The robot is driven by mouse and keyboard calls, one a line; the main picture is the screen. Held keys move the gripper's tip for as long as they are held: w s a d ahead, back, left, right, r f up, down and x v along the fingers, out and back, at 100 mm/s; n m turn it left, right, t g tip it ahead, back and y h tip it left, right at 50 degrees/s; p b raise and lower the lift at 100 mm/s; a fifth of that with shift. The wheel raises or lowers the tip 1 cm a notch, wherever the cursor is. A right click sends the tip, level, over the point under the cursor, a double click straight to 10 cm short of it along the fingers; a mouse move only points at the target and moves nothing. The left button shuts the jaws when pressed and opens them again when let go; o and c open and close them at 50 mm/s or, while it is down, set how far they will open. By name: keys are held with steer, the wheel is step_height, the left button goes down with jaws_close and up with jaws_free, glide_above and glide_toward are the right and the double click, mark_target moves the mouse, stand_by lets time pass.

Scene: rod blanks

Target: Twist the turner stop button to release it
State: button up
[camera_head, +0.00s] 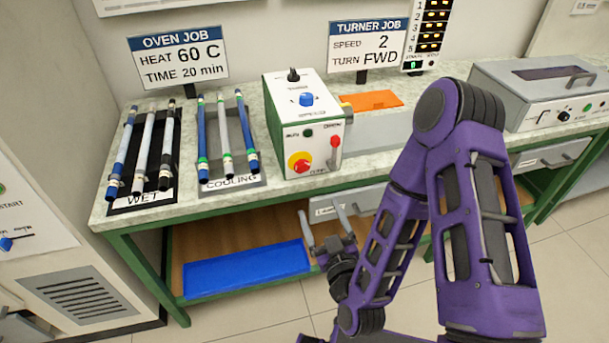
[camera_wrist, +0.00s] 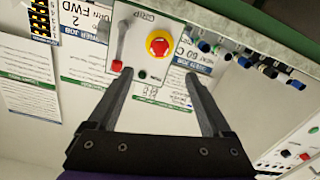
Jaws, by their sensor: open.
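The turner (camera_head: 320,130) is a white and green control box on the bench. Its stop button is a red mushroom head on a yellow collar (camera_head: 299,164), low on the left of the front face. In the wrist view the stop button (camera_wrist: 159,45) shows upside down, beyond the fingertips and between the finger lines. My gripper (camera_head: 319,210) is open and empty, in front of and below the bench edge, apart from the button. Its two dark fingers (camera_wrist: 157,75) also show in the wrist view. Whether the button is pressed in cannot be told.
A red-tipped lever (camera_head: 335,150) stands right of the button, and a green button (camera_head: 309,133) sits above it. Wet (camera_head: 128,205) and cooling (camera_head: 250,182) racks with rods lie left of the turner. A blue bin (camera_head: 247,270) is on the lower shelf.

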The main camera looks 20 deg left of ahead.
mark_target(303, 169)
steer(key=p+x, duration=0.1)
steer(key=x, duration=1.3)
steer(key=shift+w, duration=0.2)
